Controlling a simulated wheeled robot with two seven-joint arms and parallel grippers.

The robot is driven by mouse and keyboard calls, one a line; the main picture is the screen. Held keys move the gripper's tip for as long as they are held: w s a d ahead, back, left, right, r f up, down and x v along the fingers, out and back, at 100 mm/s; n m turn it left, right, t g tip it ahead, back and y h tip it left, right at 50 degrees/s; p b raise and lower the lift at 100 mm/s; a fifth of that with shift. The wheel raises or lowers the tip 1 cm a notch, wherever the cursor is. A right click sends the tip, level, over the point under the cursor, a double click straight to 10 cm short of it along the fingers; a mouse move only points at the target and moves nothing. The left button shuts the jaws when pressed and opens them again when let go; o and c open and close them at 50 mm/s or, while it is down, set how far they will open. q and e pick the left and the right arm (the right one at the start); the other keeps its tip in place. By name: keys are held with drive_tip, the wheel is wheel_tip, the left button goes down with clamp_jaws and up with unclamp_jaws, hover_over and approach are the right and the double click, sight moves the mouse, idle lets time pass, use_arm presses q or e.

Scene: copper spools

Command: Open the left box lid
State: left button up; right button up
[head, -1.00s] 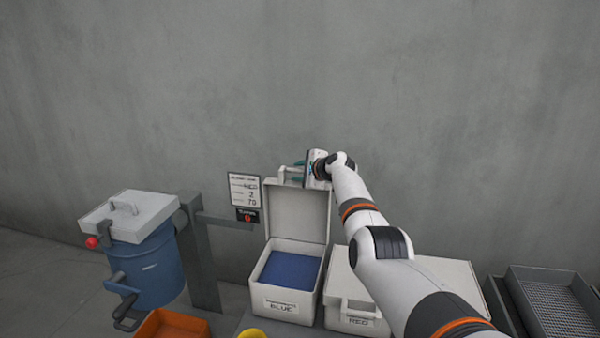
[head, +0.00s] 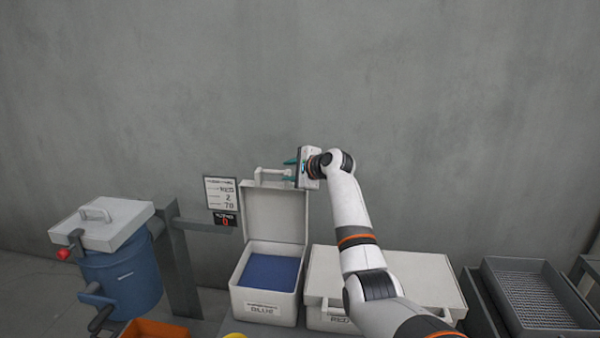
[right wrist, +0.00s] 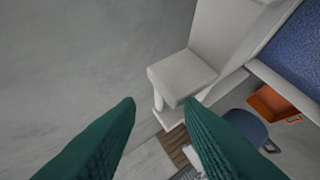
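The left box (head: 265,307), labelled BLUE, is white with a blue bottom inside. Its lid (head: 275,212) stands upright at the back of the box, swung open. The white lid handle (head: 272,171) is at the lid's upper edge; it also shows in the right wrist view (right wrist: 182,76), just beyond the fingertips. My right gripper (head: 289,170) is beside the right end of the handle. Its teal fingers are apart with nothing gripped between them, as the right wrist view (right wrist: 160,101) shows. My left gripper is not in view.
The box labelled RED (head: 420,277) stands to the right, lid closed, partly behind my right arm. A blue drum (head: 125,280) with a white lid, a sign (head: 221,192) and an orange bin (head: 155,329) are left. A grey tray (head: 535,297) is far right. The wall is behind.

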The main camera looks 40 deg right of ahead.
drive_tip(key=shift+b+v, duration=0.45)
drive_tip(key=shift+v, duration=1.8)
